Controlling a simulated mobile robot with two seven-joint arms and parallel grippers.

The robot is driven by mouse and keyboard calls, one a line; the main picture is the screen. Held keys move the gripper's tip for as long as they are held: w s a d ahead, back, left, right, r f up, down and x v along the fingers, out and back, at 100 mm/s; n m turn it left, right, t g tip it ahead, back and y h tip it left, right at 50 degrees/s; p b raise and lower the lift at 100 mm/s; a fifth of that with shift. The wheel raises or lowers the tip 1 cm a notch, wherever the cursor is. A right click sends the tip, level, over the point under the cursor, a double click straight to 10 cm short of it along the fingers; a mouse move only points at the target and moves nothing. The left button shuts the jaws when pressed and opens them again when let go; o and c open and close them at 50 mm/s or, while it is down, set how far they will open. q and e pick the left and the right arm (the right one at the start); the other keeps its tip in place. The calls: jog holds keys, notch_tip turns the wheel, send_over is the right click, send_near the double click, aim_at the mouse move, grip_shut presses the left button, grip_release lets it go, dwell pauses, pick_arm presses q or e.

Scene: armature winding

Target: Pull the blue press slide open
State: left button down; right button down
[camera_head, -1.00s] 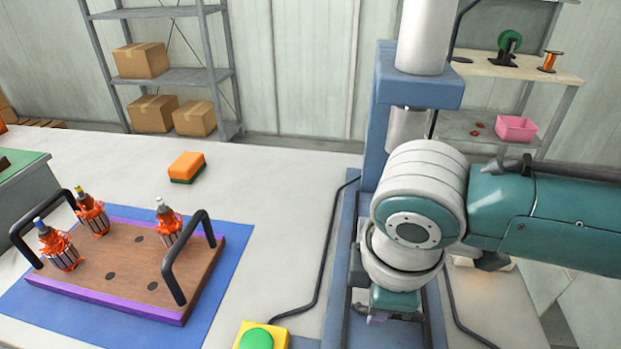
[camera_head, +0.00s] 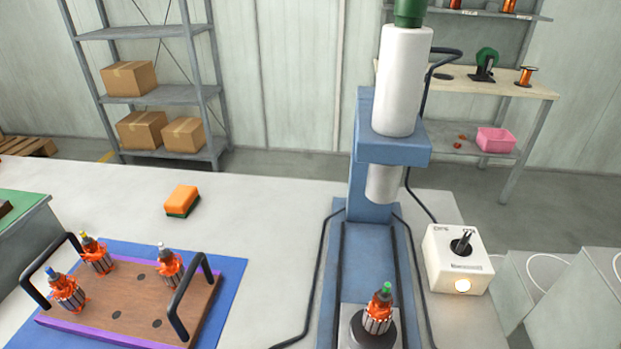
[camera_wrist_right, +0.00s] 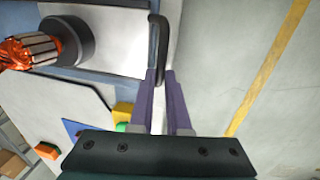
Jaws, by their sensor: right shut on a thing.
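The blue press (camera_head: 366,215) stands at the right of the table in the head view, with its two dark rails running toward me. The slide's pale plate (camera_head: 347,312) is at the bottom of that view, out in front of the press column. An orange armature (camera_head: 377,312) with a green tip stands upright on it in a dark round holder. In the right wrist view the plate (camera_wrist_right: 115,38) has a black bar handle (camera_wrist_right: 158,38) at its edge. My right gripper (camera_wrist_right: 161,74), with purple fingers, is shut on this handle. My left gripper is not in view.
A wooden tray (camera_head: 140,297) with black handles and several armatures sits on a blue mat at the left. A white box (camera_head: 455,260) stands right of the press. An orange sponge (camera_head: 182,199) lies on the table. A yellow box with a green button (camera_wrist_right: 122,112) is near the slide.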

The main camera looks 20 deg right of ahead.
dwell(0.3)
jog(key=c, duration=0.9)
grip_release()
jog(key=shift+s+a+r+p, duration=0.2)
jog(key=shift+r+p, duration=0.3)
jog(key=shift+r, duration=1.15)
jog(key=shift+s+a+r+p, duration=0.15)
jog(key=shift+s+r+p, duration=0.3)
jog(key=shift+r, duration=1.15)
jog(key=shift+s+a+r+p, duration=0.15)
jog(key=shift+r+p, duration=0.45)
jog(key=shift+r, duration=1.05)
